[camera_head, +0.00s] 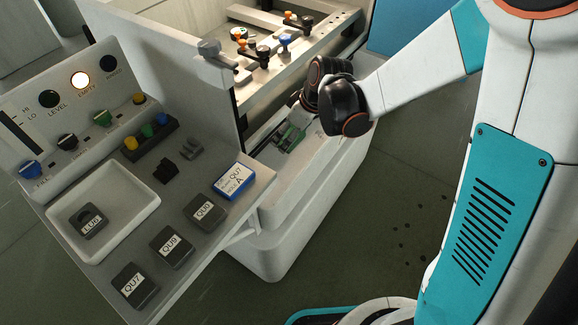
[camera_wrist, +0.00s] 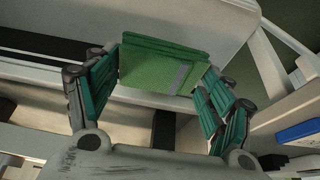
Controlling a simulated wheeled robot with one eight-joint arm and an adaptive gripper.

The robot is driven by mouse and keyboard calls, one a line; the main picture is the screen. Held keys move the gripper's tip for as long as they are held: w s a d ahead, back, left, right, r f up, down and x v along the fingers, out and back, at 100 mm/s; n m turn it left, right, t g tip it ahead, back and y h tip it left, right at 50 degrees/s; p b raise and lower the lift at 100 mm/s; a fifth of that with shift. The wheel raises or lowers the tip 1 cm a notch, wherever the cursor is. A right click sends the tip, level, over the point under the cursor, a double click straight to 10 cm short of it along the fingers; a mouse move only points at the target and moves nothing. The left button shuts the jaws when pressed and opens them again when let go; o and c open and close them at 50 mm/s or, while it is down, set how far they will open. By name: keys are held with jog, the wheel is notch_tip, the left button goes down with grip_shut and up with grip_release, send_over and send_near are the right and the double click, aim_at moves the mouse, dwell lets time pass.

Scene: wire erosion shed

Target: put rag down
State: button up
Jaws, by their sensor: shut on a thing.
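The rag is a folded green cloth with a grey stripe (camera_wrist: 160,72); it lies between the fingers of my gripper (camera_wrist: 158,84) in the wrist view. My gripper is shut on it. In the head view my gripper (camera_head: 290,136) is over the white front ledge of the machine (camera_head: 318,157), right of the control panel, and the rag is only a small green patch among the fingers. I cannot tell whether the rag touches the ledge.
The sloping panel (camera_head: 213,226) holds dark labelled blocks, a blue-and-white box (camera_head: 232,181) and a white tray (camera_head: 146,196) with one block inside. Behind the ledge is the machine's open bay with clamps (camera_head: 262,53). Open floor (camera_head: 400,200) lies to the right.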

notch_tip(320, 180, down, 13)
jog(key=b, duration=0.4)
jog(key=shift+r+b, duration=0.2)
jog(key=shift+b, duration=0.1)
jog(key=shift+f, duration=0.15)
jog(key=o, duration=1.1)
jog(key=s+d+r+m+t+h+p, duration=0.15)
jog(key=s+d+r, duration=0.35)
jog(key=r, duration=0.7)
jog(key=s+d+r+m+t+p, duration=0.1)
jog(key=s+d+r+m+p, duration=0.3)
jog(key=r, duration=0.7)
jog(key=s+d+r+m+t+h, duration=0.2)
jog(key=s+d+r+m, duration=0.3)
jog(key=s, duration=0.6)
jog(key=shift+s+d+r+b, duration=0.3)
jog(key=shift+d+r, duration=0.35)
jog(key=shift+d, duration=0.55)
